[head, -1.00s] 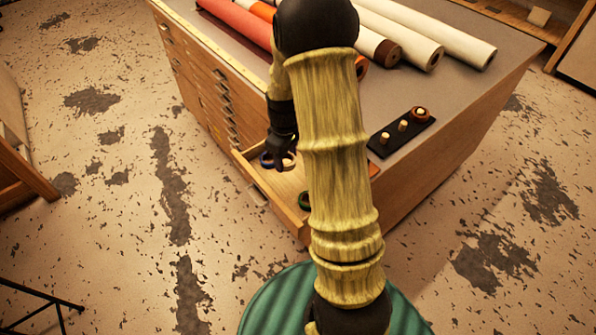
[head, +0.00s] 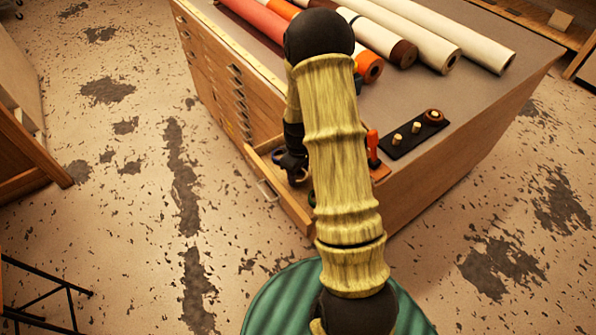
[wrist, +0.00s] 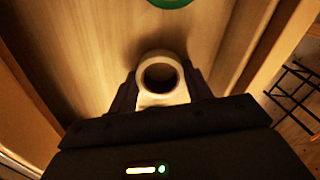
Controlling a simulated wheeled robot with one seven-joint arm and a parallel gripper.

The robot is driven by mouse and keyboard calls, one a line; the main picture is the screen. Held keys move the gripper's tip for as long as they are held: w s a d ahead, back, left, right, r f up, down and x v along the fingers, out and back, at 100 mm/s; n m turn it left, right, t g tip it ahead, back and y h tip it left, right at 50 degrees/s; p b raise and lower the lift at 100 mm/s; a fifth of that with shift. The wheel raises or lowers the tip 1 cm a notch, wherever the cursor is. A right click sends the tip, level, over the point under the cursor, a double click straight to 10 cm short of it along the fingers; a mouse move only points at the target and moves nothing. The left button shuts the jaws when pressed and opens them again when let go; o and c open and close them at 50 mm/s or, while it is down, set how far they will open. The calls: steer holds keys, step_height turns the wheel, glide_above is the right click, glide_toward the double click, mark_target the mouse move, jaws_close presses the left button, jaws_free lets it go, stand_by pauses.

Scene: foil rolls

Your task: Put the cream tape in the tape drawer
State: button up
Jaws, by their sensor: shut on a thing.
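The cream tape (wrist: 143,66) is a pale ring in the wrist view, between the fingers of my gripper (wrist: 160,88), which is shut on it. The tape drawer (head: 298,212) is pulled out at the near corner of the wooden cabinet. In the head view my gripper (head: 294,172) is low in the drawer opening. The wrist view shows the drawer floor (wrist: 85,45) beneath the tape; I cannot tell whether they touch. A green tape (wrist: 170,2) lies on the drawer floor, mostly out of frame.
Several long rolls (head: 430,35) lie across the cabinet top (head: 480,95). A black peg board (head: 414,134) holds a brown ring (head: 434,116) on one peg. An orange-red upright tool (head: 373,150) stands beside my arm. Open floor surrounds the cabinet.

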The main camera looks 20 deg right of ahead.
steer(key=shift+a, duration=0.1)
steer(key=o, duration=1.1)
steer(key=shift+f, duration=0.1)
steer(key=shift+c, duration=0.2)
step_height(320, 180, up, 12)
steer(key=shift+b, duration=0.45)
steer(key=shift+r, duration=0.2)
